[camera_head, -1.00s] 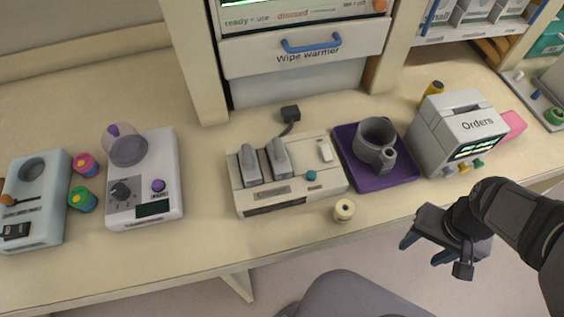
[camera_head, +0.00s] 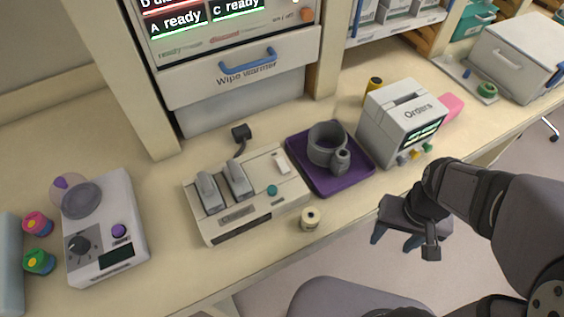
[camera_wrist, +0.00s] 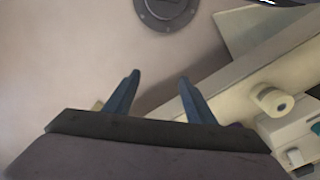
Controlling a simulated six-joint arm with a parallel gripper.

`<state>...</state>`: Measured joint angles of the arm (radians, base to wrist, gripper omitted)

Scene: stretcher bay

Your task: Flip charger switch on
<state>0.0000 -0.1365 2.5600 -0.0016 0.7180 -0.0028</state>
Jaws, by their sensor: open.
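The charger (camera_head: 233,219) is a cream box on the bench with two grey handsets standing in it. A small white switch (camera_head: 282,163) sits at its back right, and a teal knob (camera_head: 272,190) is nearer its front. I cannot tell the switch's position. Part of what looks like the charger shows at the right edge of the wrist view (camera_wrist: 297,131). My gripper (camera_head: 394,240) is open and empty, off the bench's front edge and right of the charger. Its two blue fingers are apart in the wrist view (camera_wrist: 160,80).
A cream roll (camera_head: 310,218) stands near the bench edge, just right of the charger. A purple tray (camera_head: 355,178) with a grey mug (camera_head: 322,146) and the Orders printer (camera_head: 390,130) stand to the right. A black plug (camera_head: 241,132) lies behind. A grey seat (camera_head: 350,300) is below.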

